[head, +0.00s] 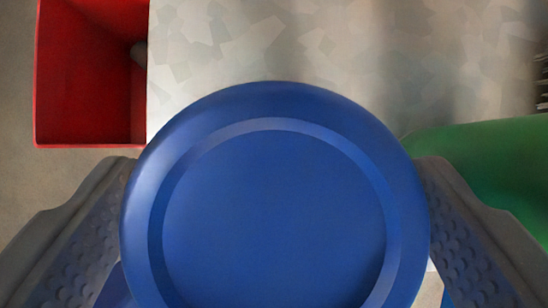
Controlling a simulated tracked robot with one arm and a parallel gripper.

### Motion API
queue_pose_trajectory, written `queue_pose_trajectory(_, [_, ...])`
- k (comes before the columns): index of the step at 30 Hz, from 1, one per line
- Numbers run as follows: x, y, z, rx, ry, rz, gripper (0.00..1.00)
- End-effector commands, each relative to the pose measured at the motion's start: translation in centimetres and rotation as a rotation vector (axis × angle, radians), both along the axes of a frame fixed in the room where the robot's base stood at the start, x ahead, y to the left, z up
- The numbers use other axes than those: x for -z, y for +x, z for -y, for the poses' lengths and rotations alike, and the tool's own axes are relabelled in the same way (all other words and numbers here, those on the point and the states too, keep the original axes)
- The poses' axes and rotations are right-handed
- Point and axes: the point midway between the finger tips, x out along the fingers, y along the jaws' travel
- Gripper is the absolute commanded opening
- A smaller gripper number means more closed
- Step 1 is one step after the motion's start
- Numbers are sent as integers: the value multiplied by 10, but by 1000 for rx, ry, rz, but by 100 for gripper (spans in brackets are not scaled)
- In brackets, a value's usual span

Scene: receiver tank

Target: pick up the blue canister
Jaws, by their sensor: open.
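The blue canister (274,220) fills the lower middle of the head view, its round end with a raised ring facing the camera. My gripper (276,200) is open, with one grey finger at the canister's left and one at its right. The canister lies between the two fingers and covers part of their inner edges. I cannot tell whether either finger touches it. The canister's lower edge is cut off by the frame.
A red open-topped bin (92,80) stands at the upper left, with a small dark object partly inside. A green rounded object (490,165) lies close by the right finger. A mottled grey surface (330,50) is clear beyond the canister.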

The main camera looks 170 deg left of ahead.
Motion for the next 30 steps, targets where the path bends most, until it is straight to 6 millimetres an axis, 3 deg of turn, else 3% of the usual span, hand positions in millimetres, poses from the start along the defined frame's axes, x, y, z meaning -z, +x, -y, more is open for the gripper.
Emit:
queue_pose_trajectory(1, [0, 0, 0, 0, 0, 0, 82])
queue_pose_trajectory(6, [0, 0, 0, 0, 0, 0, 34])
queue_pose_trajectory(8, [0, 0, 0, -1, 1, 0, 20])
queue_pose_trajectory(17, [-3, 0, -1, -1, 0, 0, 19])
queue_pose_trajectory(22, [-19, 0, 0, -1, 0, 1, 19])
queue_pose_trajectory(30, [-16, -25, -6, -3, 2, -2, 19])
